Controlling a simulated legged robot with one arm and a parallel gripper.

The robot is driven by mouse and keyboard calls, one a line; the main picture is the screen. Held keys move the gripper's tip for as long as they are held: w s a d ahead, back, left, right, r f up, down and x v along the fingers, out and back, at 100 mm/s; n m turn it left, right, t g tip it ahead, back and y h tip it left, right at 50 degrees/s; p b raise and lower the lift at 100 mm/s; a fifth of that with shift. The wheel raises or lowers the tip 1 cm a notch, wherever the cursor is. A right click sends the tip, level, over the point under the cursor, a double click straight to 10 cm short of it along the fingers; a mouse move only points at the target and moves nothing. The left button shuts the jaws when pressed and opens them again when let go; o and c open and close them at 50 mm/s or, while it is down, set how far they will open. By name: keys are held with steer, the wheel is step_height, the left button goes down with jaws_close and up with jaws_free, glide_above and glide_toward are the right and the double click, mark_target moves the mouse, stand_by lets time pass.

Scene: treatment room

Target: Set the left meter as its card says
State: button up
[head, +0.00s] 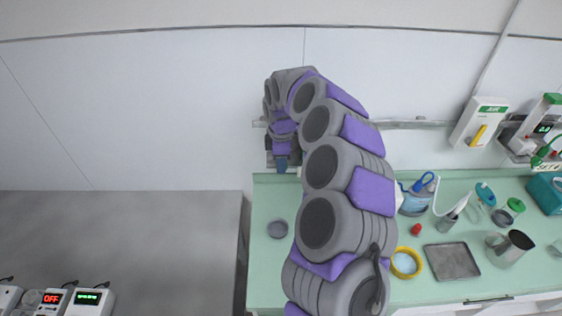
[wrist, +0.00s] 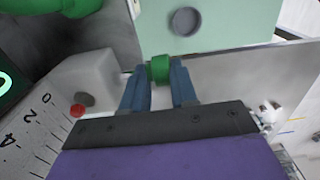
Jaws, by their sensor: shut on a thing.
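In the wrist view my gripper (wrist: 159,78) has its two blue fingers shut on a small green knob (wrist: 158,68). A pale meter body (wrist: 94,75) with a black scale marked 0, 2 and 4 stands just left of the fingers. A small red ball (wrist: 77,110) sits by the scale near the 0 end. In the head view my gripper (head: 281,163) shows at the wall rail, and my arm hides most of what is there. I cannot make out the left meter or its card in that view.
The green counter (head: 268,285) holds a grey round lid (head: 278,229), a yellow ring (head: 406,262), a square tray (head: 452,261) and a steel jug (head: 508,246). A white wall unit (head: 480,122) and another meter (head: 530,132) hang at right. Devices with displays (head: 90,299) stand lower left.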

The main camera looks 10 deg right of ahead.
steer(key=shift+s+d, duration=0.1)
jaws_close()
steer(key=shift+f+h, duration=0.1)
steer(key=shift+h, duration=0.2)
steer(key=shift+g+h+p, duration=0.4)
steer(key=shift+h+p, duration=0.6)
steer(key=shift+h, duration=0.1)
steer(key=h+p, duration=0.1)
steer(key=h, duration=0.1)
steer(key=a+h+p, duration=0.1)
steer(key=h+p, duration=0.1)
steer(key=h, duration=0.1)
steer(key=shift+f+g, duration=0.2)
steer(key=shift+g, duration=0.2)
steer(key=h, duration=0.1)
steer(key=h+p, duration=0.1)
steer(key=shift+w+a+f+g+h, duration=0.2)
steer(key=shift+g+h, duration=0.1)
steer(key=h, duration=0.1)
steer(key=h+p, duration=0.1)
steer(key=h, duration=0.1)
steer(key=shift+a+f+g+p, duration=0.2)
steer(key=shift+g+p, duration=0.1)
steer(key=shift+g, duration=0.1)
steer(key=shift+h, duration=0.4)
